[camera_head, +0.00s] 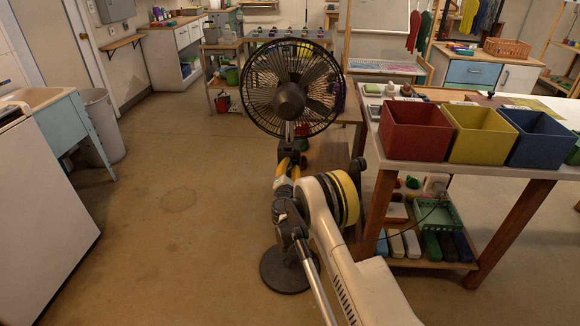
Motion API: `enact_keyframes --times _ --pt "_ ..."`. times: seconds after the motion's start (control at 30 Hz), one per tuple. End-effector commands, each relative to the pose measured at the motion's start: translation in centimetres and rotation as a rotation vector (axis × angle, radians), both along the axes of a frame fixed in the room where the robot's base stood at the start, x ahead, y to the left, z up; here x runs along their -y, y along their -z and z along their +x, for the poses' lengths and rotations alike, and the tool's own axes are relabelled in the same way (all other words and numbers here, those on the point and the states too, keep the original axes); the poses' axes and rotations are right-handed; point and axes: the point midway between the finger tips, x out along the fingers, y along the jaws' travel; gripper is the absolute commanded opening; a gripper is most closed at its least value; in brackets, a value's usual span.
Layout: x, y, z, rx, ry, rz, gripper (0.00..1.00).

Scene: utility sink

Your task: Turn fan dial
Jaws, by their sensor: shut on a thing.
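A black pedestal fan (291,99) with a round wire cage stands upright on the floor in the middle of the view. Its dark round base (279,273) shows beside my arm. My gripper (291,148) is at the fan's neck, just below the cage, and is shut on a part of the fan there. The fingers are small and dark against the fan, so the exact part between them cannot be made out. The fan dial cannot be told apart; the gripper and arm cover that area. My arm also hides most of the fan's pole.
A workbench (462,172) with red (415,131), yellow (480,135) and blue (537,139) bins stands close on the right. A white cabinet (40,205) and a grey trash can (101,127) are at the left. The floor left of the fan is clear.

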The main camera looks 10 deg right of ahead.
Motion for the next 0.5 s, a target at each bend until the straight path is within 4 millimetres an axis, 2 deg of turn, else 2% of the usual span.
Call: enact_keyframes --times 0.5 --pt "0.02 0.06 0.0 0.021 -0.001 0.065 0.0"
